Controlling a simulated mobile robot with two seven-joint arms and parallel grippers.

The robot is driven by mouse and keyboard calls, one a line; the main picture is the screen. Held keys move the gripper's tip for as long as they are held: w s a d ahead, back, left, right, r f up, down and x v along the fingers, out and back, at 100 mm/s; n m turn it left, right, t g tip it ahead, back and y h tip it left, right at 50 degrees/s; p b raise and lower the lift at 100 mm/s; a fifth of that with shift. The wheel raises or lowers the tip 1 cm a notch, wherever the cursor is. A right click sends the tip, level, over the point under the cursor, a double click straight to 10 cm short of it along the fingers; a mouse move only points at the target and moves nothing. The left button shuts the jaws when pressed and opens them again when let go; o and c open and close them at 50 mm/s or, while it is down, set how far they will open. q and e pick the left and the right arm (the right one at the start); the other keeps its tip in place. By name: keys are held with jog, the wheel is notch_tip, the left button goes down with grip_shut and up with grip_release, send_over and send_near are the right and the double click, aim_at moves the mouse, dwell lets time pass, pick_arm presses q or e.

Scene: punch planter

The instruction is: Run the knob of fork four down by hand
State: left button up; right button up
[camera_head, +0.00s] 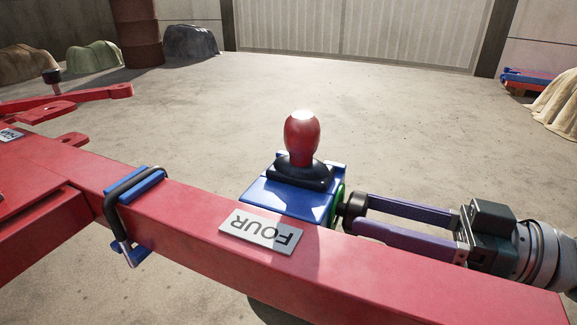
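The red beam with the plate reading FOUR (261,233) crosses the front of the head view. A blue block (291,197) sits at its far side, topped by a red rounded handle (302,136) on a black base. On the block's right face is a green disc (338,206), partly hidden, with a dark round knob (354,204) beside it. My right gripper (355,214) comes in from the right, its two purple fingers apart and their tips at the dark knob. Whether they press on it I cannot tell. My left gripper is not in view.
A blue and black clamp (132,210) straddles the beam at left. Other red arms (68,100) reach out at far left. Rocks (190,41) and a rusty column (136,32) stand at the back left. The concrete floor (400,120) behind the block is clear.

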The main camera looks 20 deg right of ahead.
jog(key=o, duration=0.4)
jog(key=shift+o, duration=0.2)
jog(key=p+v, duration=0.1)
jog(key=v, duration=0.9)
jog(key=shift+p, duration=0.4)
jog(key=shift+a, duration=0.1)
jog(key=v, duration=1)
jog(key=shift+b, duration=0.4)
